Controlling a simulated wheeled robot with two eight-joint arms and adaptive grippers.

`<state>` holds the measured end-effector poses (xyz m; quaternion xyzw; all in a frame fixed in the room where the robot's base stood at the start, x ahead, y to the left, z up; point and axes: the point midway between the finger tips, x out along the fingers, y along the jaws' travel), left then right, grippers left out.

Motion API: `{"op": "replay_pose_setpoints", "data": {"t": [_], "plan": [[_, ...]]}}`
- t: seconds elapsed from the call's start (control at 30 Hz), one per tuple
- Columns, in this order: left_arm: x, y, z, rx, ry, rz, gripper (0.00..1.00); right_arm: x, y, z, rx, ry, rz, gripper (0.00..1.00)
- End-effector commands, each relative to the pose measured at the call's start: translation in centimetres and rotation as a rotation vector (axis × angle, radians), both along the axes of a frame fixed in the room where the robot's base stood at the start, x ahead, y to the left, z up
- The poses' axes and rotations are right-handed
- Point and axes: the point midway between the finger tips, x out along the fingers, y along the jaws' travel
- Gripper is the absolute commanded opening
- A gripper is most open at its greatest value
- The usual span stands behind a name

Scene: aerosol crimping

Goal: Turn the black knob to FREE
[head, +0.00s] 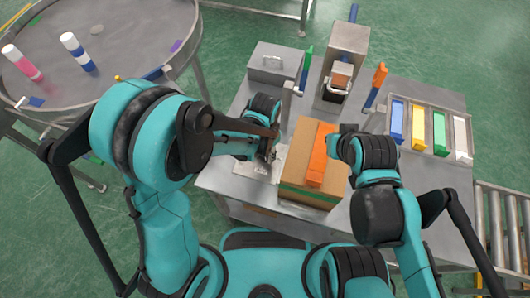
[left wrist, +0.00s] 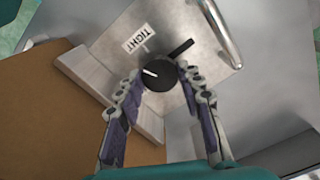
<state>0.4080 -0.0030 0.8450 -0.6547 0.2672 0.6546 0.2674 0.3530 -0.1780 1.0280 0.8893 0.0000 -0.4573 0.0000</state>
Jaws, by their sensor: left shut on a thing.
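The black knob (left wrist: 158,76) sits on a grey metal plate (left wrist: 185,15) in the left wrist view. A short white mark on it points toward the left of that picture. A TIGHT label (left wrist: 140,39) lies just beyond the knob; no FREE label shows. A black bar (left wrist: 181,48) sticks out beside the knob toward the upper right. My left gripper (left wrist: 159,78) has a finger on each side of the knob and is shut on it. In the head view my left gripper (head: 268,152) is over the plate and hides the knob.
A cardboard box with an orange strip (head: 318,155) stands right of my left gripper. My right gripper (head: 337,142) is beside it, its fingers unclear. Coloured bins (head: 418,126) are at the right, a metal box with a handle (head: 277,65) behind, a round table (head: 120,45) at left.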

Motion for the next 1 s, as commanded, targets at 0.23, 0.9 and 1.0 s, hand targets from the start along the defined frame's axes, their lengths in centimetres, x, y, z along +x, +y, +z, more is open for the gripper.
{"op": "replay_pose_setpoints", "data": {"t": [0.23, 0.9, 1.0], "plan": [[0.0, 0.0, -0.1, 0.000, 0.000, 0.232, 0.08, 0.0, 0.0, -0.8, 0.000, 0.000, 0.000, 0.00], [0.0, 0.0, -0.1, 0.000, 0.000, 0.854, 0.08, 0.0, 0.0, -2.0, 0.000, 0.000, 0.000, 0.00], [0.0, 0.0, -0.1, 0.000, 0.000, 0.929, 0.08, 0.0, 0.0, -2.1, 0.000, 0.000, 0.000, 0.00]]}}
